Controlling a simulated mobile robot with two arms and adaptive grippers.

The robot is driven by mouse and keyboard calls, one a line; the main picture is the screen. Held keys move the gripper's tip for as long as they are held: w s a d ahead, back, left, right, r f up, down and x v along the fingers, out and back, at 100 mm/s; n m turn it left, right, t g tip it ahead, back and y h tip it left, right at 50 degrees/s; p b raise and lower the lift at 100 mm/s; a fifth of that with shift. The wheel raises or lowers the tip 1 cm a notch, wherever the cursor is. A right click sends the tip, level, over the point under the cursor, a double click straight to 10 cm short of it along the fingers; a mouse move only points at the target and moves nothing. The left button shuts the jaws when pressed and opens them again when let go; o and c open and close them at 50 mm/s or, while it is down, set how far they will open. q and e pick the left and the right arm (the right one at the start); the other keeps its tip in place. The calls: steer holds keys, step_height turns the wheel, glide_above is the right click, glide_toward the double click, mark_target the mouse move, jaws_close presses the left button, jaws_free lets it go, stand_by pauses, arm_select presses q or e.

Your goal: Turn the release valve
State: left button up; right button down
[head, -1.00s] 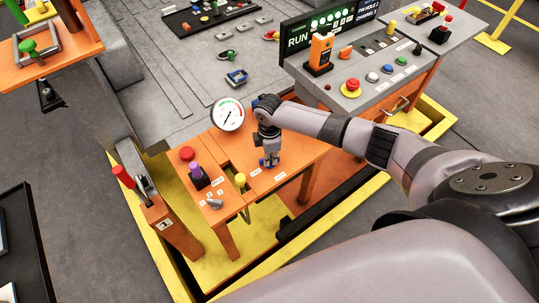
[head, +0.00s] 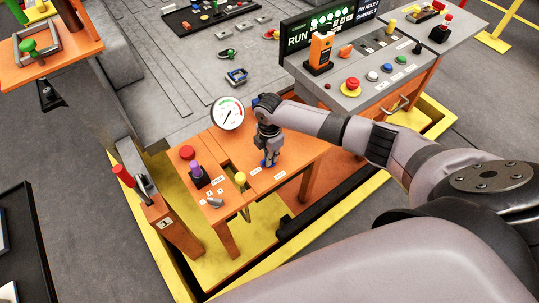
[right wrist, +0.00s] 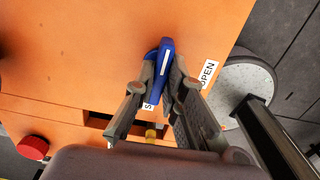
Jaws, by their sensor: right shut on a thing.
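The release valve has a blue handle (right wrist: 165,62) on the orange panel, between two white labels. One label (right wrist: 208,74) reads OPEN; the other (right wrist: 148,106) is mostly hidden, with only an "S" showing. My right gripper (right wrist: 163,75) is shut on the blue handle, one finger on each side. In the head view my right gripper (head: 268,158) points down at the orange bench, and only a little of the blue handle (head: 265,164) shows under it. A round dial gauge (head: 228,114) stands just behind and left of the gripper. My left gripper is out of view.
A red button (head: 187,153), a purple-topped control (head: 196,170) and a yellow knob (head: 240,179) are left of the gripper. A red-handled lever (head: 123,176) stands farther left. A grey console (head: 350,101) with buttons is at the right.

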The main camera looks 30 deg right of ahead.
steer(key=c, duration=1.7)
jaws_free()
steer(key=shift+o, duration=0.2)
step_height(320, 180, up, 12)
